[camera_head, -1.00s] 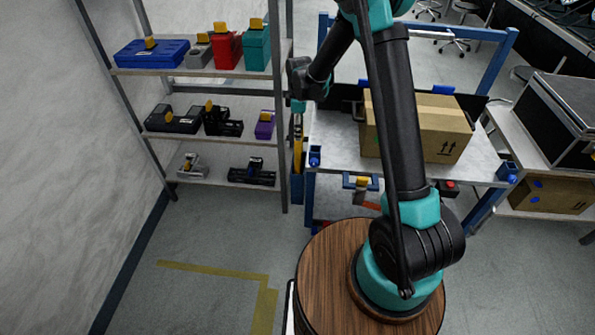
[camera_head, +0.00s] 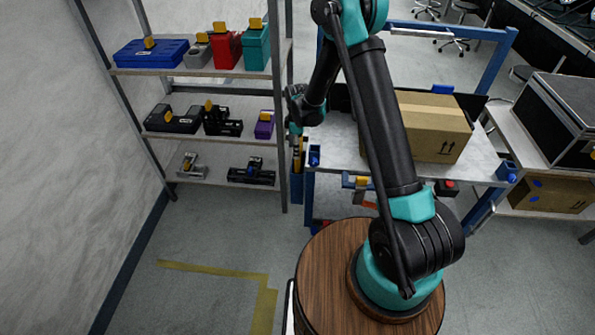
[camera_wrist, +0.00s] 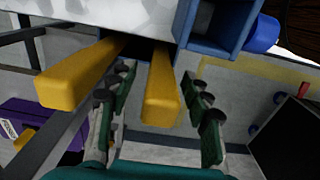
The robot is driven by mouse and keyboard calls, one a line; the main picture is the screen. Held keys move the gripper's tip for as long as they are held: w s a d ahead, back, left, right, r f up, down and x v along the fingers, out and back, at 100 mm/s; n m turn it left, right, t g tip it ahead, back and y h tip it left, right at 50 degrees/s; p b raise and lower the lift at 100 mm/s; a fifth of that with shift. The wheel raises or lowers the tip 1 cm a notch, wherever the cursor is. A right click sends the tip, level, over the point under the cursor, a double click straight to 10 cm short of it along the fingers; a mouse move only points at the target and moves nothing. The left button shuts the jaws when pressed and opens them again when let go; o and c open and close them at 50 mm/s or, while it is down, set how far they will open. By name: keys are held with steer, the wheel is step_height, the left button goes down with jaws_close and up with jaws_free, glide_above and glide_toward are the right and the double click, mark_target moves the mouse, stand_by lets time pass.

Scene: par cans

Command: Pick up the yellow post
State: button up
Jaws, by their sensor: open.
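Two yellow posts show in the wrist view. One yellow post (camera_wrist: 161,95) lies between the fingers of my gripper (camera_wrist: 158,84), with a visible gap on each side. The other yellow post (camera_wrist: 78,74) is to the left, outside the left finger. Both stick out from a dark opening beside a blue holder (camera_wrist: 184,22). My gripper is open and empty around the middle post. In the head view my gripper (camera_head: 297,134) is over the left edge of the workbench, and only a little yellow shows below it.
A shelf rack (camera_head: 210,138) with several cases and tools stands close on the left. A purple case (camera_wrist: 22,122) shows near my gripper in the wrist view. A cardboard box (camera_head: 432,125) sits on the workbench (camera_head: 340,150). Floor at the lower left is clear.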

jaws_close()
stand_by(0.3)
